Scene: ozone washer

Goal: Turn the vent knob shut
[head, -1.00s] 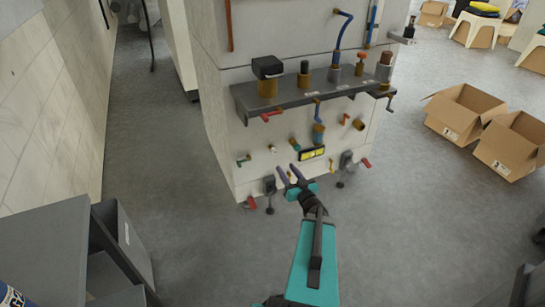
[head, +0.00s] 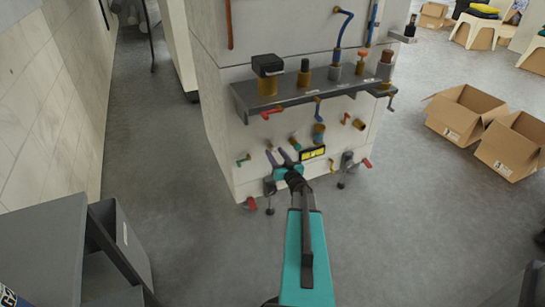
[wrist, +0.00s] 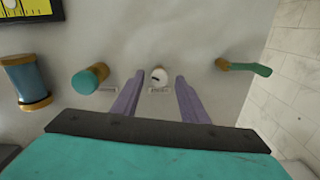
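In the wrist view the fingertips (wrist: 159,82) lie to either side of the white knob, with nothing held. I cannot tell how far they are from the panel. A teal-ended brass knob (wrist: 89,78) is left of the fingers in the wrist view.
A green lever (wrist: 244,67) is right of the fingers in the wrist view. A blue-and-brass fitting (wrist: 23,78) and a yellow display (wrist: 25,12) are at the left. A grey shelf (head: 290,100) with fittings juts out above. Open cardboard boxes (head: 465,112) stand on the floor.

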